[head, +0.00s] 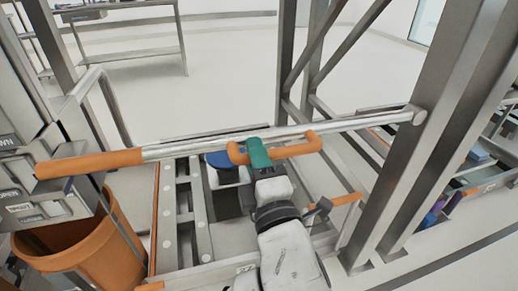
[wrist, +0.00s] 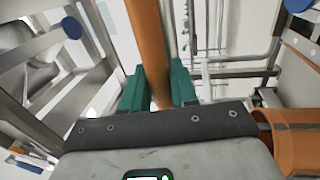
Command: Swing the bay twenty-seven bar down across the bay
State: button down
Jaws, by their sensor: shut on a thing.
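The bar (head: 210,144) is a long silver tube with an orange left end (head: 90,162). It runs nearly level across the bay from a pivot (head: 417,115) on the right post to a grey bracket at the left post. I cannot tell whether the end rests in the bracket. An orange handle (head: 295,148) projects from the bar's middle. My gripper (head: 258,152) has green fingers and is shut on this handle. In the wrist view the orange handle (wrist: 147,40) passes between the green fingers of my gripper (wrist: 158,85). No readable bay number shows.
An orange bin (head: 85,250) stands at the lower left by the left post. A steel post (head: 430,140) rises at the right. A shelf (head: 125,48) stands behind, with clear floor (head: 225,90) before it.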

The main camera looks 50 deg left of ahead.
jog(key=shift+f, duration=0.9)
jog(key=shift+a+f+b, duration=0.1)
jog(key=shift+f+b, duration=0.05)
jog(key=shift+b, duration=0.15)
jog(key=c, duration=1)
grip_release()
jog(key=shift+r, duration=0.25)
jog(key=shift+d, duration=0.25)
jog(key=shift+b+v, duration=1.05)
jog(key=shift+v, duration=4.2)
